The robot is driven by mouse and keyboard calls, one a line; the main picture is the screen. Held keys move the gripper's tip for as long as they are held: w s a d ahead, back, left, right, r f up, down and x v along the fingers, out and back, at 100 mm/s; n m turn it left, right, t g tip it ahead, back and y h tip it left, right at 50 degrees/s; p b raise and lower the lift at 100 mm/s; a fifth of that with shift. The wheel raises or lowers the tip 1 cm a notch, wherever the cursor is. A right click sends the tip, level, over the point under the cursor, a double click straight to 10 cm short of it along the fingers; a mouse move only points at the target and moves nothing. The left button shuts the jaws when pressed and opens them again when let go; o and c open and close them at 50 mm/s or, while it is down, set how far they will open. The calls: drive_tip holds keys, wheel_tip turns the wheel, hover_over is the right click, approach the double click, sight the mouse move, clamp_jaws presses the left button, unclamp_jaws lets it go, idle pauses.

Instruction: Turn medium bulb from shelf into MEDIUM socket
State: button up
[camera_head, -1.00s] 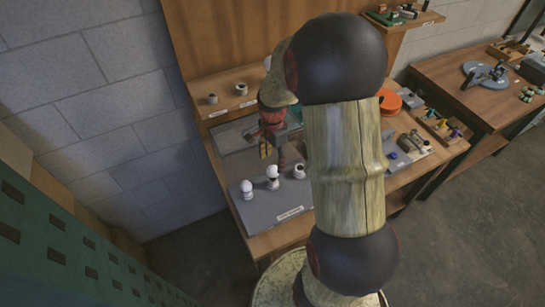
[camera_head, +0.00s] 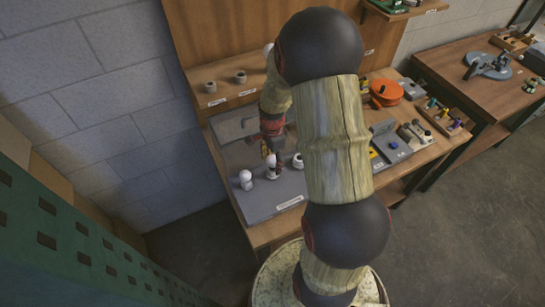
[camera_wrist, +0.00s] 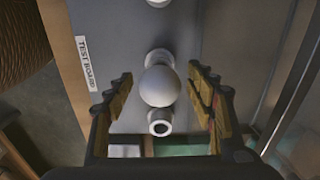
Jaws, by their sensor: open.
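The grey test board (camera_head: 283,190) on the bench holds a row of white sockets. The left one carries a round white bulb (camera_head: 246,177). The middle one carries another white bulb (camera_head: 271,162). The right socket (camera_head: 298,161) looks empty. My gripper (camera_wrist: 160,73) is open, with its fingers on either side of a round white bulb (camera_wrist: 160,88) in the wrist view; gaps show on both sides. This bulb appears to stand in the middle socket (camera_wrist: 152,54), with the empty socket (camera_wrist: 160,124) below it. I cannot read any socket size.
A round white thing (camera_head: 268,47) is partly hidden by my arm. An orange disc (camera_head: 386,92) and small parts lie right of my arm.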

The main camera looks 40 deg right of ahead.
drive_tip(key=shift+f, duration=0.1)
drive_tip(key=shift+c, duration=1.1)
drive_tip(key=c, duration=0.8)
drive_tip(key=shift+c, duration=0.5)
drive_tip(key=m, duration=0.4)
drive_tip(key=shift+m, duration=1.4)
drive_tip(key=shift+p, duration=0.3)
drive_tip(key=shift+m, duration=1)
drive_tip(key=m, duration=0.5)
drive_tip(key=shift+f, duration=0.1)
